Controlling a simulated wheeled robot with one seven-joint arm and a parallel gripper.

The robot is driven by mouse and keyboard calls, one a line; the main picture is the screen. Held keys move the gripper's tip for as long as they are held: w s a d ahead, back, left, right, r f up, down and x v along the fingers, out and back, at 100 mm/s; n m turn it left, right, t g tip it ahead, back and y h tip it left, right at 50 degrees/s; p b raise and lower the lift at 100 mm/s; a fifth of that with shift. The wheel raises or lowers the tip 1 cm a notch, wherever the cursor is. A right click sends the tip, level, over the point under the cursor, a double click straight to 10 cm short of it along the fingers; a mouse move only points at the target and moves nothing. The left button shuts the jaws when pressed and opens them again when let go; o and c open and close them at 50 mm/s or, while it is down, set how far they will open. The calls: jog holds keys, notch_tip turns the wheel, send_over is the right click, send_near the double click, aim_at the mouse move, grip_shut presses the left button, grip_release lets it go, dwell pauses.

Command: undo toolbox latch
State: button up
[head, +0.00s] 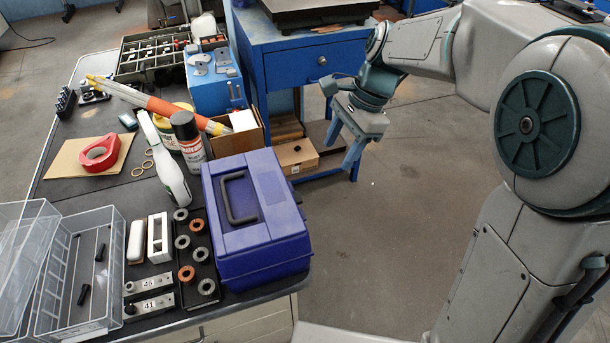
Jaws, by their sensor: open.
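A blue-purple toolbox (262,243) with a dark carry handle (240,196) on its lid stands at the right front corner of the bench. Its lid looks closed. I cannot make out the latch in this view. My gripper (341,156) is open and empty. It hangs in the air to the right of the bench, up and to the right of the toolbox, apart from it, with its fingers pointing down.
A row of metal and copper rings (182,242) lies left of the toolbox. A spray can (188,141) and a white bottle (171,172) stand behind it. Clear plastic cases (62,275) lie at the front left. Open floor (400,210) is to the right.

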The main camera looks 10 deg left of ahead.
jog(key=w+a+m, duration=0.1)
jog(key=a, duration=0.2)
send_near(298, 196)
jog(key=shift+g+y, duration=0.3)
jog(key=shift+g, duration=0.1)
jog(key=x, duration=0.7)
jog(key=shift+w+d+f, duration=0.2)
jog(key=shift+w+f, duration=0.05)
jog(key=shift+f, duration=0.2)
jog(key=c, duration=1)
